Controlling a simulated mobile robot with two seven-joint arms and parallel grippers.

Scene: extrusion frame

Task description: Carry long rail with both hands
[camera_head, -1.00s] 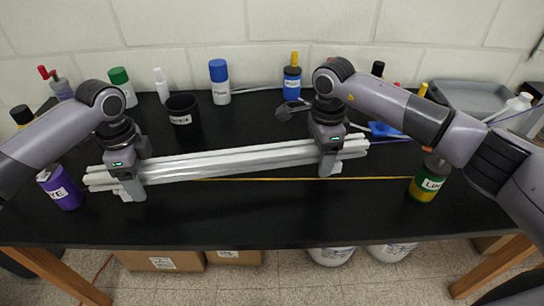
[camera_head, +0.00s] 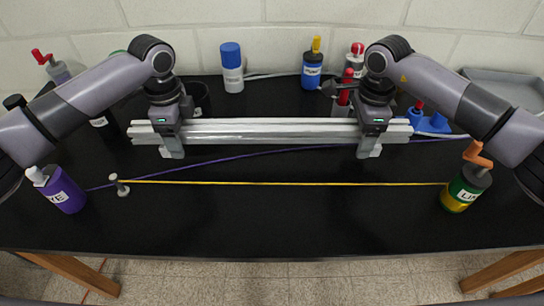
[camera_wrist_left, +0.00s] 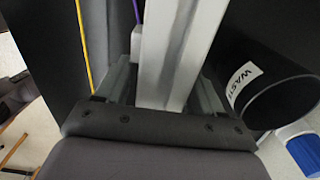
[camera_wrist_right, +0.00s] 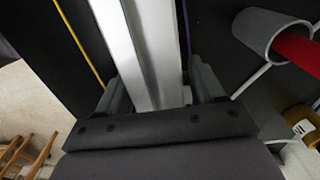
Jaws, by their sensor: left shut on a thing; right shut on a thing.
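The long silver rail (camera_head: 270,130) lies level across the picture in the head view, over the far half of the black table. My left gripper (camera_head: 172,150) is shut on it near its left end, and my right gripper (camera_head: 370,150) is shut on it near its right end. In the left wrist view the rail (camera_wrist_left: 170,50) runs between the fingers. In the right wrist view the rail (camera_wrist_right: 140,50) also runs between the fingers. I cannot tell exactly how high it is above the table.
A yellow line (camera_head: 290,184) stretches across the table between a small post (camera_head: 121,188) and the green-yellow bottle (camera_head: 463,190). A purple bottle (camera_head: 64,192) stands at left. A blue-capped bottle (camera_head: 232,68) and a blue bottle (camera_head: 312,68) stand behind the rail. The table front (camera_head: 270,225) is clear.

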